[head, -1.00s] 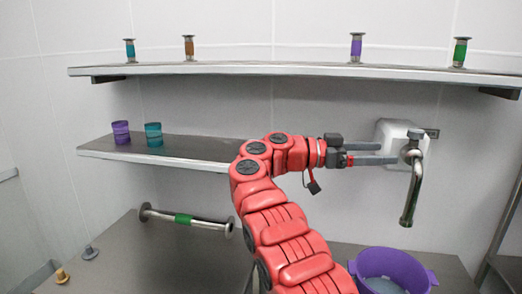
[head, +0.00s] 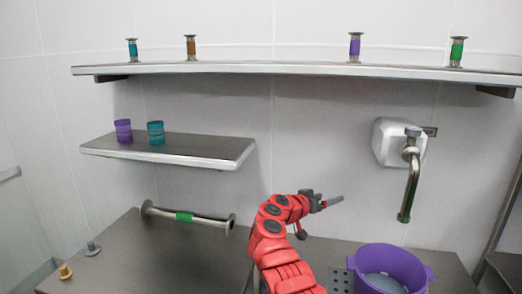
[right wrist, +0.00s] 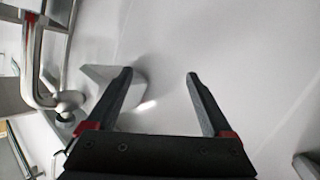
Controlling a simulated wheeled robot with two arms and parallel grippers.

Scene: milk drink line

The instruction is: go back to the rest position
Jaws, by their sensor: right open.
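My right gripper (head: 333,200) is at the end of my red arm, in the middle of the head view, above the counter and left of the purple pot. In the right wrist view its two dark fingers (right wrist: 160,75) stand apart with nothing between them. Beyond them is the pale wall, with the wall tap (right wrist: 40,70) at the left. In the head view the tap (head: 410,180) hangs from its white wall box (head: 390,141), apart from the gripper. My left gripper does not show.
A purple pot (head: 428,275) stands on the counter (head: 130,262) at the right. A steel pipe with a green band (head: 185,217) lies at the left. Purple (head: 123,130) and teal (head: 156,132) cups stand on the lower shelf (head: 205,147). Several banded containers stand on the upper shelf (head: 280,67).

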